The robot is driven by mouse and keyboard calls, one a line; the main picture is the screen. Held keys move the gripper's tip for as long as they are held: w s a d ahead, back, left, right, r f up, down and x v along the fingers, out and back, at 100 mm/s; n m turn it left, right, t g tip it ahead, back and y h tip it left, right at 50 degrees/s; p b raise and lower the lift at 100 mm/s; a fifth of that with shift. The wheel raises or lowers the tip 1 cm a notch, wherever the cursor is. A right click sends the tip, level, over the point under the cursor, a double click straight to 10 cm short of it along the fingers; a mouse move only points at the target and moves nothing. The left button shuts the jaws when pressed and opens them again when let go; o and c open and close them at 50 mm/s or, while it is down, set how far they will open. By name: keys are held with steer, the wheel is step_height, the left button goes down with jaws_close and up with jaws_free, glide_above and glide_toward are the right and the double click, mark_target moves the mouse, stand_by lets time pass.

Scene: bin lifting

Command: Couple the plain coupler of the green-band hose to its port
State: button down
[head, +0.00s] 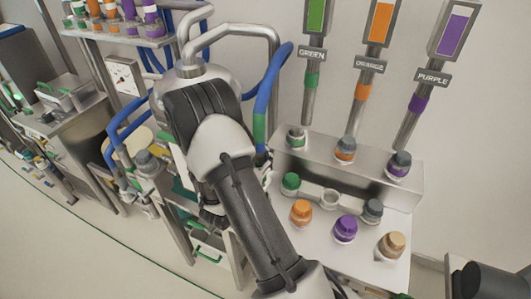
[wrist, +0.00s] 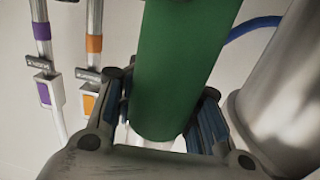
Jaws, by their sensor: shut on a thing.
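The green-band hose is blue with a green band (head: 260,128) and comes down beside my arm in the head view. In the wrist view the green band (wrist: 180,65) fills the middle, between the fingers of my gripper (wrist: 163,118), which is shut on it. The coupler end of this hose is not clearly visible. In the head view my gripper is mostly hidden behind my arm. The green-marked port (head: 297,137) is on the steel block, under the pipe labelled GREEN (head: 312,54). The held hose is left of this port and apart from it.
The orange port (head: 345,149) and purple port (head: 398,164) stand to the right on the steel block (head: 335,165). Several coloured caps, including a green one (head: 291,182), stand on the shelf in front. A steel pipe frame (head: 274,40) rises behind my arm.

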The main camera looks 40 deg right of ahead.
steer(key=shift+f, duration=0.15)
steer(key=shift+f+b, duration=1.4)
steer(key=shift+b, duration=0.2)
steer(key=shift+f+b, duration=1.05)
steer(key=shift+f, duration=0.1)
steer(key=shift+f+b, duration=1.05)
steer(key=shift+b, duration=0.1)
steer(key=c, duration=1)
jaws_free()
steer(key=shift+a, duration=0.1)
